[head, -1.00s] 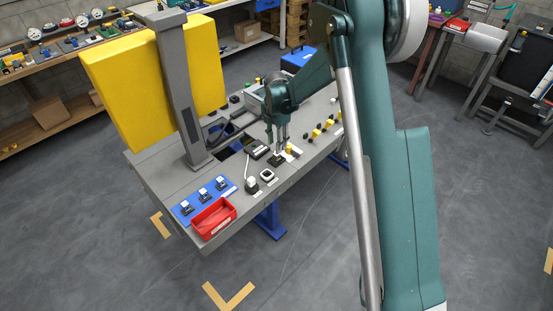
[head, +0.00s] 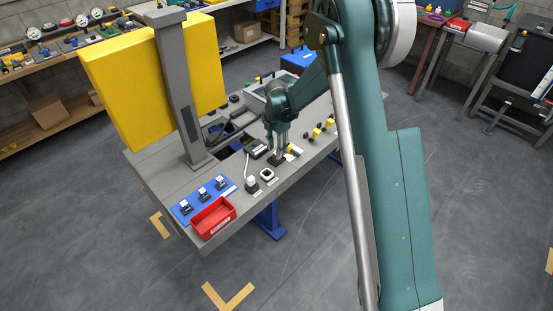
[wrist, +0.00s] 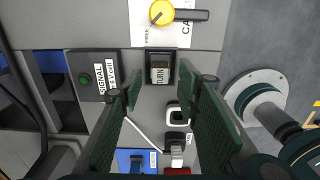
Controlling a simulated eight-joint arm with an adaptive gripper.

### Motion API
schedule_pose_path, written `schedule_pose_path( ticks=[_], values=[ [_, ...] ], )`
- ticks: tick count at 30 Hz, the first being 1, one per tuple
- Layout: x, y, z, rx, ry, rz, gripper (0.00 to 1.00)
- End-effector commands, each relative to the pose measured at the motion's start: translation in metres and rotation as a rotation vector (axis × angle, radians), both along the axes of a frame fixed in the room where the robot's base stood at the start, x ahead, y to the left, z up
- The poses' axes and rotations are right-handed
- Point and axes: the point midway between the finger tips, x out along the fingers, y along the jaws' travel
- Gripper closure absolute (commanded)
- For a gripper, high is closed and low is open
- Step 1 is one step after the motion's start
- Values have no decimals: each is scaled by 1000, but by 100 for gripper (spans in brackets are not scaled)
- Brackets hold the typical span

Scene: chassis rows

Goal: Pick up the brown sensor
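In the head view my gripper (head: 279,154) points down close above the bench, over the dark socket. The fingers and arm hide much of the brown block there.
A blue plate (head: 181,214) with several small modules and a red bin (head: 213,217) stand at the bench's near left. A white-topped module (wrist: 177,140), a white square ring (wrist: 178,113) and a yellow knob (wrist: 161,12) are close by. A grey post (head: 185,95) rises left of my gripper.

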Motion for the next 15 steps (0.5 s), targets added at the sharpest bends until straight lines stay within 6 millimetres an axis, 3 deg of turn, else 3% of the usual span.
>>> schedule_pose_path(
  ticks=[7, 15],
  values=[
    [0, -1, -30, 0, 0, 0, 67],
    [0, -1, -36, 0, 0, 0, 67]
  ],
)
